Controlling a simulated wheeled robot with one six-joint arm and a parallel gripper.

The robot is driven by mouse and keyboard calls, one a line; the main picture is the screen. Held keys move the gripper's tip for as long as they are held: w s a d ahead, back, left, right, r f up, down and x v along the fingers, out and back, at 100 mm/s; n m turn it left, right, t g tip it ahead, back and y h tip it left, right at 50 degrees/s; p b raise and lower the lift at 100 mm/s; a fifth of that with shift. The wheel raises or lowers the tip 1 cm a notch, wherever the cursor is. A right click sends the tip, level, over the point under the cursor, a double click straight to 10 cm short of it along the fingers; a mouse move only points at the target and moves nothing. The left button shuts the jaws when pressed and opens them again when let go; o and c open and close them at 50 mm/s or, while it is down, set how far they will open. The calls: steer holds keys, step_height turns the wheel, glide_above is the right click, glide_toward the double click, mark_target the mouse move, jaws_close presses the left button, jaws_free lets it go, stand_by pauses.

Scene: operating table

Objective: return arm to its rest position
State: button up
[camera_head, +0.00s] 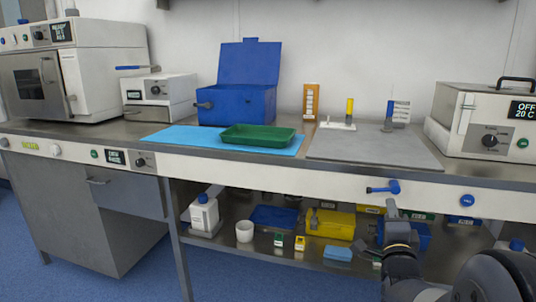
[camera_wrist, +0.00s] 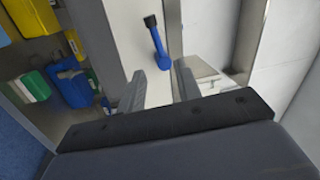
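My gripper (camera_head: 392,208) is at the lower right of the head view, just in front of the bench's front panel and below a blue lever handle (camera_head: 385,187). In the wrist view my gripper (camera_wrist: 160,72) shows two grey fingers spread apart with nothing between them. The blue lever (camera_wrist: 159,42) with its dark tip is ahead of the fingers and appears apart from them. My arm comes up from the bottom right corner of the head view; its lower links are partly cut off.
The bench front (camera_head: 270,173) runs across close to my arm. The lower shelf (camera_head: 270,252) holds a yellow case (camera_head: 330,223), a white cup (camera_head: 244,231) and several small boxes. Above are a green tray (camera_head: 258,136), a blue box (camera_head: 236,104) and an oven (camera_head: 490,120). Blue floor is clear at lower left.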

mark_target(387, 190)
steer(key=shift+n, duration=0.6)
steer(key=x, duration=0.7)
steer(key=shift+w+d+r, duration=0.1)
steer(key=shift+d, duration=0.05)
steer(key=n+p, duration=0.1)
steer(key=n+y+p, duration=0.1)
steer(key=n, duration=0.1)
steer(key=shift+d+f+n, duration=0.15)
steer(key=shift+f+n, duration=0.15)
steer(key=shift+f, duration=0.15)
steer(key=shift+f, duration=0.15)
